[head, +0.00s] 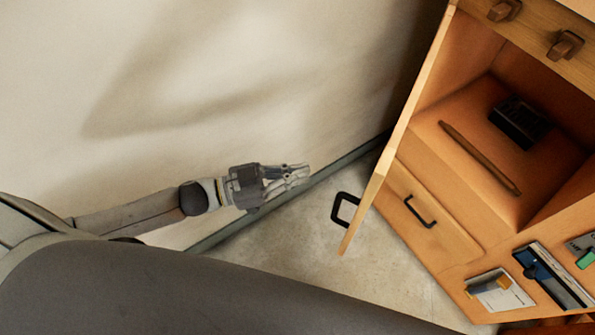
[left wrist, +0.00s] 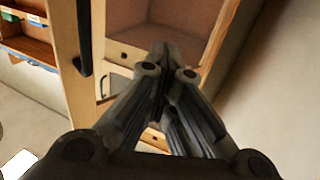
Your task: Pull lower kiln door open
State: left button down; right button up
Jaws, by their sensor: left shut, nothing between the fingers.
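A wooden cabinet door (head: 398,130) stands swung open, seen nearly edge-on, with a black loop handle (head: 345,208) on its outer face. It is the only hinged door I can make out, and nothing in view looks like a kiln. In the left wrist view the door (left wrist: 75,75) and its black handle (left wrist: 83,35) are at the left. My left gripper (head: 306,173) is shut and empty, left of the handle and apart from it. Its closed fingers also show in the left wrist view (left wrist: 165,55). My right gripper is not in view.
The open compartment (head: 450,125) holds a dark box (head: 518,122) and a brown rod (head: 480,157). A drawer (head: 440,225) with a black handle lies below. Several small items, including a white card (head: 500,292), are at the lower right. A pale wall (head: 230,80) runs behind my left arm.

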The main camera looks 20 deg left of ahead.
pick_arm(q)
jog(key=c, duration=1.8)
grip_release()
jog(key=shift+o, duration=0.2)
jog(key=v, duration=1.2)
jog(key=shift+c, duration=0.4)
